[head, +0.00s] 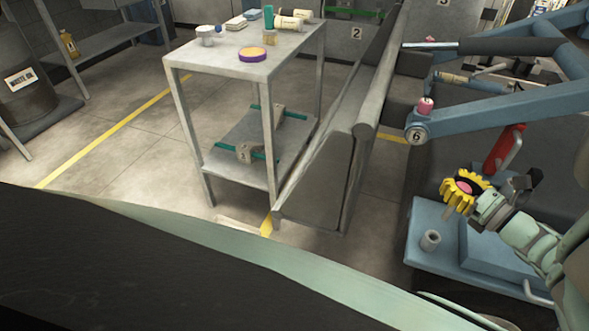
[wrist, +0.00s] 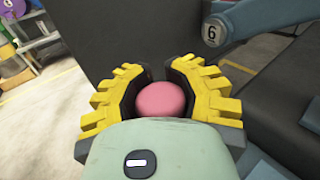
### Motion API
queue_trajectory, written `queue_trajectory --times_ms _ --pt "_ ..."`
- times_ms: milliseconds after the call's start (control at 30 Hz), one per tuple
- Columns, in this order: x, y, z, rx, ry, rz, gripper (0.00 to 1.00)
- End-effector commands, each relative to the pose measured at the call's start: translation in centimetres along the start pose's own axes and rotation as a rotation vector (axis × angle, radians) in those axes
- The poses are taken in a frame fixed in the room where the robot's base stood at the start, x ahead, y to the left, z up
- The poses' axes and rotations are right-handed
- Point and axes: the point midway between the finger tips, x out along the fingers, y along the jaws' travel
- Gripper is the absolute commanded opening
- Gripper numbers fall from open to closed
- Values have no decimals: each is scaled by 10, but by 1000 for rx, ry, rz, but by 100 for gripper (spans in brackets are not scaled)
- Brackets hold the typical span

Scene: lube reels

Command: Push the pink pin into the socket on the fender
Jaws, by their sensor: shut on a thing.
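My gripper (head: 463,190) has yellow ridged fingers and is at the right of the head view, above the blue fender (head: 425,212). It is shut on the pink pin (head: 465,187). In the wrist view the pin's rounded pink end (wrist: 163,99) sits between the two yellow fingers (wrist: 155,76); the rest of it is hidden. The socket (head: 430,240) is a short grey upright cylinder with an open top on the fender. The pin is above and to the right of the socket in the head view, apart from it. The socket does not show in the wrist view.
A blue lift arm (head: 500,108) marked 6, with a pinkish cylinder (head: 426,106) at its end, extends above my gripper. A metal table (head: 215,60) with cans and a purple-rimmed disc stands farther left.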

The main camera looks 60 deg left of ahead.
Motion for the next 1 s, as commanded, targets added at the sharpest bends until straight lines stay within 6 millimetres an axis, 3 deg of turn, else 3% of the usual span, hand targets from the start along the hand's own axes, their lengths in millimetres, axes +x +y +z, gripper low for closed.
queue_trajectory --times_ms 1000 --pt "-1 -1 -61 -2 0 -2 0"
